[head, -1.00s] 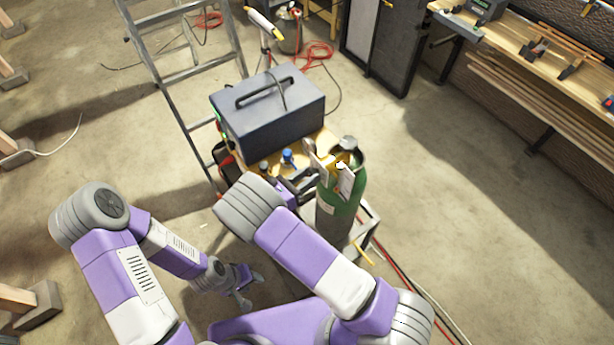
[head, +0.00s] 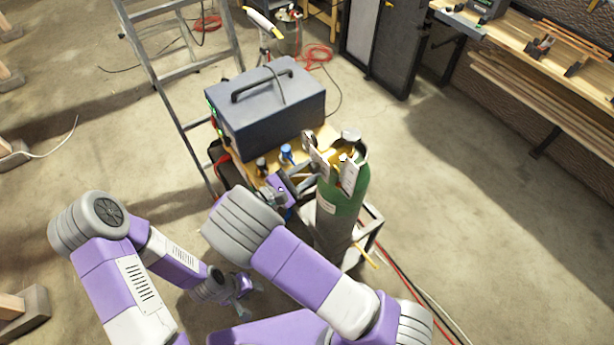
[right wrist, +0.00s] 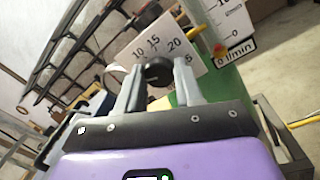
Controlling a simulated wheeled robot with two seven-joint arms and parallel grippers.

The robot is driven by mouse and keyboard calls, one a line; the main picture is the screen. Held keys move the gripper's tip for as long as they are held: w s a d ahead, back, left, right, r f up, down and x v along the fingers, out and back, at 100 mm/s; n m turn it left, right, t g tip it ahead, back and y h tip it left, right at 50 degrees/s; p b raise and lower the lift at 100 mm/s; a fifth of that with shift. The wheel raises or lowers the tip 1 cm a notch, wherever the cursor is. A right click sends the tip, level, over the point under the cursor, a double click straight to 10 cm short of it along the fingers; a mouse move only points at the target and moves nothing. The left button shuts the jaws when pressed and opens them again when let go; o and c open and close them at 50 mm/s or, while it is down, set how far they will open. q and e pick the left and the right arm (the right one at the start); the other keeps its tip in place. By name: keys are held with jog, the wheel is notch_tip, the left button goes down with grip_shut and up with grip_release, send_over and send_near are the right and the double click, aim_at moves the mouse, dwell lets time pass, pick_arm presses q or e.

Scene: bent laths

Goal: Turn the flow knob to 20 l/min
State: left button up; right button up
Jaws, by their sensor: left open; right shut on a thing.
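The flow knob (right wrist: 158,69) is a small black knob in front of a white scale plate (right wrist: 165,45) marked 10, 15, 20 and a partly hidden number. My right gripper (right wrist: 160,82) is shut on the knob, a finger on each side. I cannot make out a pointer on it. A second white plate (right wrist: 232,30) to the right reads 0 l/min at its lower edge. In the head view the plates stand at the top of a green gas cylinder (head: 340,212), with my right gripper (head: 306,176) beside them. My left gripper (head: 244,288) is open, low and away from the cylinder.
A dark box-shaped machine (head: 270,105) stands on the cart behind the cylinder. Small bottles (head: 286,153) stand near it. A stepladder (head: 178,75) is at the left and a workbench (head: 550,50) at the far right. The floor right of the cart is mostly clear.

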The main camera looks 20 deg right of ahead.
jog(key=m+b, duration=0.1)
jog(key=m, duration=0.1)
jog(key=m+b, duration=0.4)
jog(key=m, duration=0.1)
jog(key=shift+a+f+g+h, duration=0.1)
jog(key=shift+f+g+h, duration=0.15)
jog(key=shift+g+h, duration=0.15)
jog(key=m+b, duration=0.5)
jog(key=m, duration=0.1)
jog(key=shift+w+m+g+b, duration=0.1)
jog(key=shift+m+g+b, duration=0.2)
jog(key=shift+m+b, duration=0.1)
jog(key=m+g+b, duration=0.1)
jog(key=m+b, duration=1.2)
jog(key=shift+w, duration=0.1)
jog(key=shift+r+m+g+b, duration=0.2)
jog(key=shift+m+g+b, duration=0.1)
jog(key=shift+m+b, duration=1)
jog(key=o, duration=1)
jog(key=shift+o, duration=0.2)
